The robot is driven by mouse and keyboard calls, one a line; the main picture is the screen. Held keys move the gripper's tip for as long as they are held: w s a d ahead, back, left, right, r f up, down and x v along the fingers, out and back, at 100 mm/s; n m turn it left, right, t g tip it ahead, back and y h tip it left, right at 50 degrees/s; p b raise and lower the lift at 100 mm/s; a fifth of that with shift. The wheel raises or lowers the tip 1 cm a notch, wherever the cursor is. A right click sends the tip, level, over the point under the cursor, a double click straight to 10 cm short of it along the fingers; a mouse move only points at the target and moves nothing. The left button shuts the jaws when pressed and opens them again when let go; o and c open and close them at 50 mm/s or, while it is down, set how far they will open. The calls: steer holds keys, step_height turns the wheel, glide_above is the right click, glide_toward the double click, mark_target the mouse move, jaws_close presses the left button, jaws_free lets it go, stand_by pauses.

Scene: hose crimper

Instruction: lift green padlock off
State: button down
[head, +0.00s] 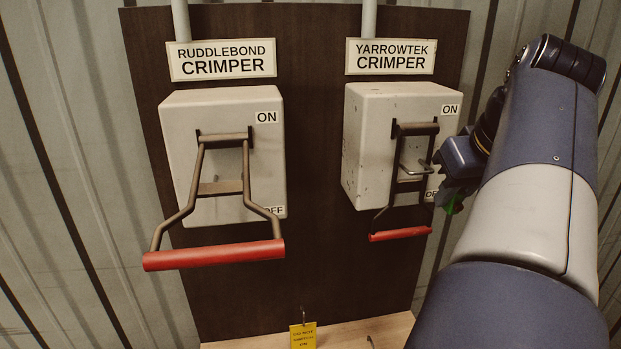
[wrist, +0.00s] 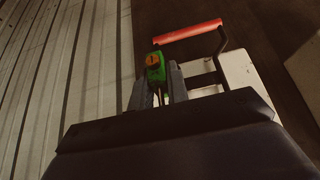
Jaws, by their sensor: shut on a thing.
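In the head view only a small green part of the padlock (head: 455,205) shows below my gripper (head: 452,193), at the right side of the Yarrowtek crimper box (head: 366,150). My gripper is shut on the padlock. The Yarrowtek lever (head: 400,234) hangs down with its red grip low, and a metal loop shows by its bracket. Whether the padlock's shackle is still through anything is hidden.
The Ruddlebond crimper box (head: 225,105) stands to the left, its red-gripped lever (head: 215,255) also down and jutting out. The dark board between the boxes is clear.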

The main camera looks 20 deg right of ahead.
steer(key=s+d, duration=0.6)
steer(key=d, duration=0.5)
steer(key=shift+s+r, duration=0.3)
steer(key=shift+s, duration=0.1)
steer(key=shift+r, duration=0.15)
steer(key=shift+s, duration=0.1)
steer(key=s+a, duration=0.2)
steer(key=s, duration=0.6)
steer(key=shift+s, duration=0.3)
stand_by(0.6)
stand_by(0.6)
